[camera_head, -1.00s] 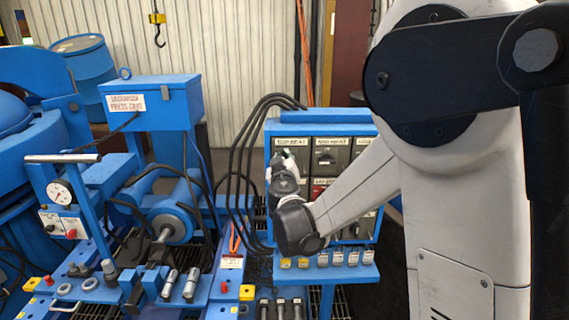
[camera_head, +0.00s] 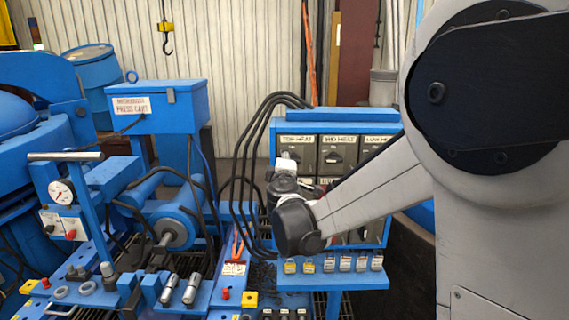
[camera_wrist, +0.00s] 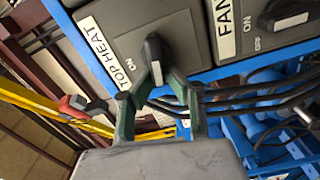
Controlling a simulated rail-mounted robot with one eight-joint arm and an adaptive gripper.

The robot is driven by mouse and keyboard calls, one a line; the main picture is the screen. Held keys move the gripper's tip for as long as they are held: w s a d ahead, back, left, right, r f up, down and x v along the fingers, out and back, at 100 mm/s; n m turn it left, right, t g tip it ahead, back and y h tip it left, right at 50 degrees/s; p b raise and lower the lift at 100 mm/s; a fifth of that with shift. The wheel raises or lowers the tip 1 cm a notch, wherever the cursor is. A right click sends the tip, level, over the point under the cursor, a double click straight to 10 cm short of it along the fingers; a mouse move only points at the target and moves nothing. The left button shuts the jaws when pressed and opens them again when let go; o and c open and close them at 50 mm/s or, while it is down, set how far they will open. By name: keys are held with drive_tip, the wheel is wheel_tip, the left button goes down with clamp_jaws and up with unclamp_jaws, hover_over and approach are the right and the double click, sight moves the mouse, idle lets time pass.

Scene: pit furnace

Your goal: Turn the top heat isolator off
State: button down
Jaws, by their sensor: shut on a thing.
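The top heat isolator is a grey box labelled TOP HEAT (camera_wrist: 112,45) in the wrist view, with an ON mark beside its black knob (camera_wrist: 154,50). The knob has a pale tip. My gripper (camera_wrist: 160,80) has its green-grey fingers closed around the outer end of the knob. The knob's OFF mark is hidden. In the head view, the top heat isolator (camera_head: 298,141) is at the upper left of the blue panel. My wrist covers its lower part there, and my fingers cannot be made out.
A FAN isolator (camera_wrist: 285,18) with its own knob sits beside it in the wrist view. Black cables (camera_head: 243,160) loop down left of the panel. A blue ledge (camera_head: 340,281) with small labelled tags runs below. Blue press machinery (camera_head: 165,225) fills the left.

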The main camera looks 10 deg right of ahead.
drive_tip(key=shift+f+n+b, duration=0.25)
drive_tip(key=shift+n+b, duration=0.15)
drive_tip(key=shift+n, duration=0.6)
drive_tip(key=c, duration=1.7)
unclamp_jaws()
drive_tip(key=shift+s, duration=0.1)
drive_tip(key=v, duration=1.2)
